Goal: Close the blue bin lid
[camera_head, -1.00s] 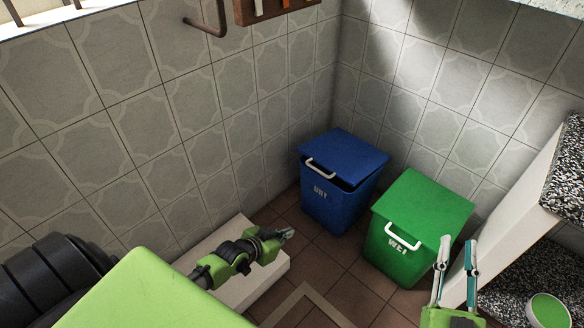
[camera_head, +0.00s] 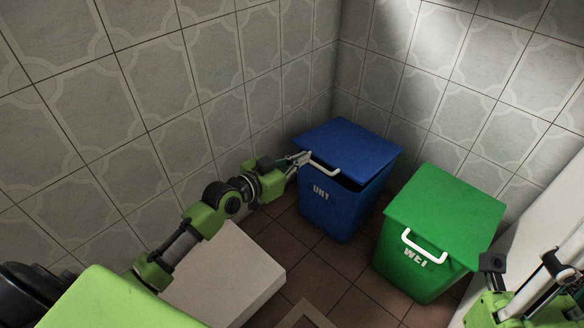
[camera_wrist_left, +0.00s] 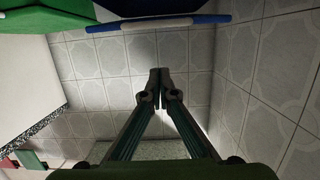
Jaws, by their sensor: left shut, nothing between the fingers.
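The blue bin (camera_head: 335,210) stands in the wall corner. Its blue lid (camera_head: 350,143) is slightly raised at the front, with a dark gap under the front edge. A white handle (camera_head: 325,169) is on the lid's front edge. My left gripper (camera_head: 303,156) is shut and empty, close beside the lid's left front corner and handle; I cannot tell whether it touches. In the left wrist view the shut fingers (camera_wrist_left: 160,76) point toward the white handle (camera_wrist_left: 157,23) and blue lid edge (camera_wrist_left: 208,18). My right gripper (camera_head: 525,262) is at the lower right, fingers apart, partly cut off.
A green bin (camera_head: 440,215) with its lid down stands right of the blue bin, with a narrow floor gap between. A low white block (camera_head: 230,275) is on the floor under my left arm. Tiled walls close in behind and left.

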